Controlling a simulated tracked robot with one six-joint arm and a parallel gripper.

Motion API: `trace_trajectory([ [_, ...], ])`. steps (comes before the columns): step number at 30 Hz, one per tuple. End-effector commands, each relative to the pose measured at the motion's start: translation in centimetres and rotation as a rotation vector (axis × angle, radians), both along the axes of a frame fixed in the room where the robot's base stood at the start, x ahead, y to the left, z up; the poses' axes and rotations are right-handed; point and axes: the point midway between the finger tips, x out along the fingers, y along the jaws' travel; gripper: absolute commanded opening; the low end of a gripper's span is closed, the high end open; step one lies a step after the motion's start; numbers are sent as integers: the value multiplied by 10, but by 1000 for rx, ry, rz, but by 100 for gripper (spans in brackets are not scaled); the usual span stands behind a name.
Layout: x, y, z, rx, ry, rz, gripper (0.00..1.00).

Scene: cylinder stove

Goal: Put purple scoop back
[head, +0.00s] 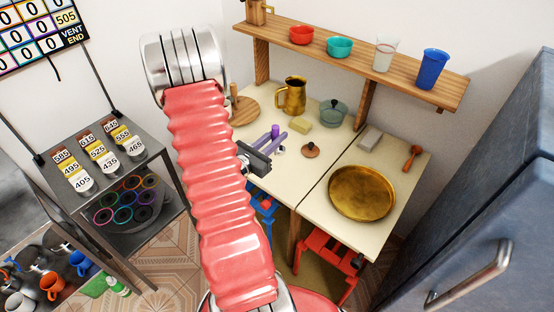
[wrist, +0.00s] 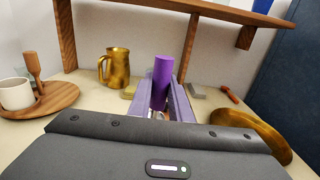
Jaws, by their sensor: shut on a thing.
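The purple scoop shows as a dark purple upright cylinder, its handle (head: 275,130), over the cream counter in the head view. It also shows in the middle of the wrist view (wrist: 162,72). My gripper (head: 272,140) has pale purple fingers, shut on the handle from both sides; they also show in the wrist view (wrist: 166,100). The handle top sticks up above the fingers. A small silvery part shows low beside the fingers in the head view; the scoop's lower end is mostly hidden. I cannot tell whether it touches the counter.
A brass jug (head: 292,96), yellow block (head: 301,124), green lidded pot (head: 333,112) and small brown lid (head: 310,150) stand near the gripper. A gold pan (head: 362,192) lies right. A wooden shelf (head: 350,66) with cups hangs above. A round wooden board (head: 245,111) is left.

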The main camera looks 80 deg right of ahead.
Motion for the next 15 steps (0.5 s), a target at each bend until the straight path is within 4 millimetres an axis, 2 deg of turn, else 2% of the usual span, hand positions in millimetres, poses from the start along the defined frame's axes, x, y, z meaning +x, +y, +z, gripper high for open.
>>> trace_trajectory([
  [9,0,0,-37,2,1,1,0],
  [15,0,0,-43,0,1,1,0],
])
